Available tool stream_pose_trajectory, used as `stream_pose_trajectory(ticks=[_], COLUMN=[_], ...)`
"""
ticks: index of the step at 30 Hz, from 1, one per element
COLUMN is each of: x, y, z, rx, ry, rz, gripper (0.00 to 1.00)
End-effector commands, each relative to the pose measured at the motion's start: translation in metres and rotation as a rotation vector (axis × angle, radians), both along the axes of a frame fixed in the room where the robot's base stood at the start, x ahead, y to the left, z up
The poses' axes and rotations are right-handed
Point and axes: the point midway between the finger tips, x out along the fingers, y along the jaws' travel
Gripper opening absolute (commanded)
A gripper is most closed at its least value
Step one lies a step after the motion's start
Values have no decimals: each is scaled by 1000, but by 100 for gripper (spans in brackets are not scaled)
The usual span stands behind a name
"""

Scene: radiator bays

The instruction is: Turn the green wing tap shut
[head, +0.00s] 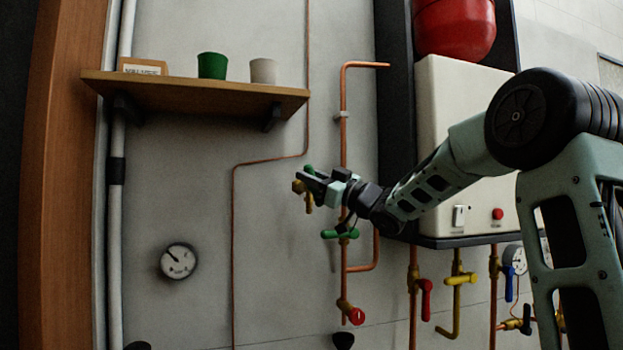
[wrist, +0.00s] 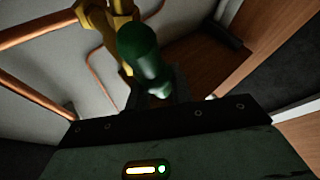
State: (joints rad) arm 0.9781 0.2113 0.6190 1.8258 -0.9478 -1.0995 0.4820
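A green-handled tap with a brass body (head: 298,187) is at my gripper (head: 312,181) in the head view, partly hidden by the fingers. In the wrist view a thick green handle (wrist: 145,58) on a brass fitting (wrist: 122,10) reaches down to the dark fingers of my gripper (wrist: 160,92). The handle overlaps the fingers there; I cannot tell whether they touch or clasp it. A second green tap (head: 340,234), with a wing-like handle lying about level, is on the copper pipe below my gripper. My wrist is just above it in the picture.
A shelf (head: 190,88) with a green cup (head: 212,65) and a pale cup (head: 263,70) is at upper left. A red round tap (head: 356,315) is low on the pipe. A white boiler (head: 450,130), red lever (head: 426,298) and yellow lever (head: 460,279) are right.

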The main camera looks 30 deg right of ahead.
Motion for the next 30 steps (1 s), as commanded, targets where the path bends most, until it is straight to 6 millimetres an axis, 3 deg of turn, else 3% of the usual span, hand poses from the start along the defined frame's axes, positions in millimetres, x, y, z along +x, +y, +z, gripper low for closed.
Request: stream_pose_trajectory(ticks=[14, 30], x=[1, 3], y=[0, 5], z=[-4, -6], rx=[-53, -470], ry=[25, 150], rz=[-4, -5], gripper=[0, 0])
